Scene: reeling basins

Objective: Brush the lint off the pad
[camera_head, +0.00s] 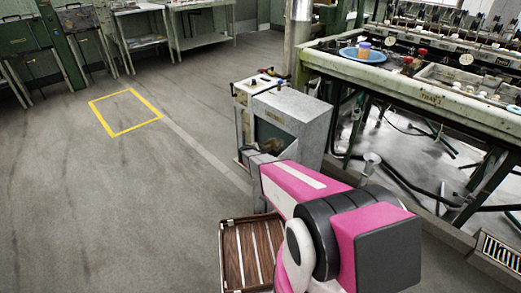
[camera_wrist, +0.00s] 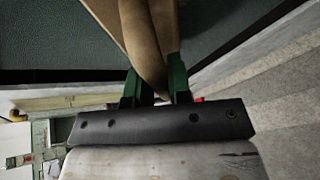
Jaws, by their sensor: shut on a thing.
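My gripper (camera_wrist: 154,88) has dark green fingers. It is shut on a brown wooden thing that looks like the brush (camera_wrist: 150,35), which runs up and away from the fingers. The dark green textured surface behind it, apparently the pad (camera_wrist: 60,35), fills much of the top of the wrist view. In the head view a dark green panel, likely the same pad (camera_head: 285,134), shows on the front of a grey cabinet, with a small brown shape before it. I cannot tell whether the brush touches the pad. I see no lint. My pink arm hides most of the gripper in the head view.
The grey cabinet (camera_head: 315,118) stands beside a long reeling bench (camera_head: 420,85) with pipes beneath. A slatted wooden crate (camera_head: 230,262) is on the floor below my arm. A yellow floor square (camera_head: 125,132) and open floor lie to the left.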

